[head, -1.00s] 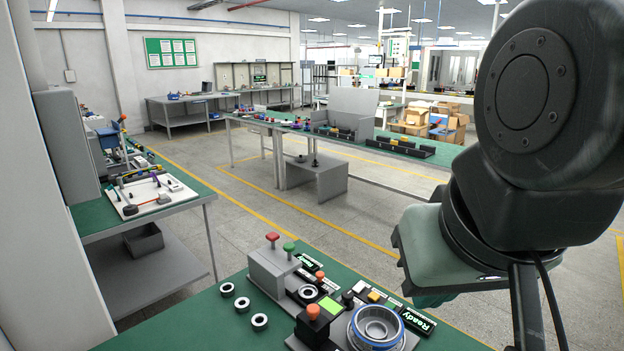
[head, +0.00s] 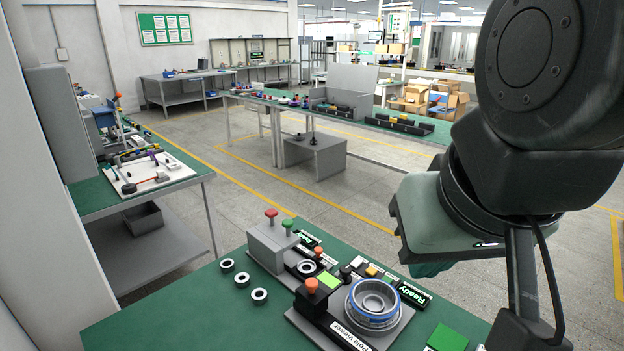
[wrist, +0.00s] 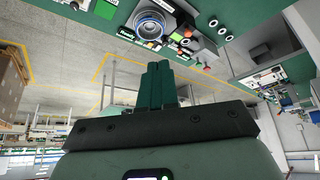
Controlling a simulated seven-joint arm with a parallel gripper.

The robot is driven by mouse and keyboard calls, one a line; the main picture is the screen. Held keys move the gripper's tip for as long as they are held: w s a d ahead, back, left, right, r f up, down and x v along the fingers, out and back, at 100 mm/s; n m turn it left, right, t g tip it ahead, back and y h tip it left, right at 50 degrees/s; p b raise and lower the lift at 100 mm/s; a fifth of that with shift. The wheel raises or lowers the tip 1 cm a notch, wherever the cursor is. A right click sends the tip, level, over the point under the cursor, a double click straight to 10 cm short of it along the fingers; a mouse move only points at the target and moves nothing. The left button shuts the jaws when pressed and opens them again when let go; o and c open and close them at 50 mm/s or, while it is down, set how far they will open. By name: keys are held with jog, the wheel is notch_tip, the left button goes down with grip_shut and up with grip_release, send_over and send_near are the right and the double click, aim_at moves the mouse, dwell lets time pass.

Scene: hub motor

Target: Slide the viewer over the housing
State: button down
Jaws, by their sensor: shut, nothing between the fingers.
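The housing (head: 373,303) is a round grey cup with a blue ring, standing on a grey base plate on the near green bench. It also shows at the top of the wrist view (wrist: 150,25). A flat green square (head: 447,338), which looks like the viewer, lies on the bench to the right of the housing, apart from it. It also shows in the wrist view (wrist: 104,8). My gripper (wrist: 158,75) is shut and empty, raised in the air away from the housing. In the head view its fingers (head: 432,268) are mostly hidden behind my wrist.
A "Pole viewer" label (head: 352,335) is on the base plate's front. A "Ready" display (head: 413,293) stands beside the housing. A grey block with red and green buttons (head: 270,243) and three loose rings (head: 242,280) are to the left. A side bench (head: 150,175) stands further left.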

jog(key=c, duration=1.5)
grip_release()
jog(key=shift+w, duration=0.25)
jog(key=o, duration=0.7)
jog(key=shift+g, duration=0.6)
jog(key=w, duration=0.3)
jog(key=w+a, duration=0.1)
jog(key=w, duration=0.2)
jog(key=shift+w+a, duration=0.2)
jog(key=shift+w, duration=0.1)
jog(key=g, duration=0.4)
send_over(312, 282)
notch_tip(312, 282, down, 22)
notch_tip(312, 282, down, 11)
jog(key=shift+a+r, duration=0.1)
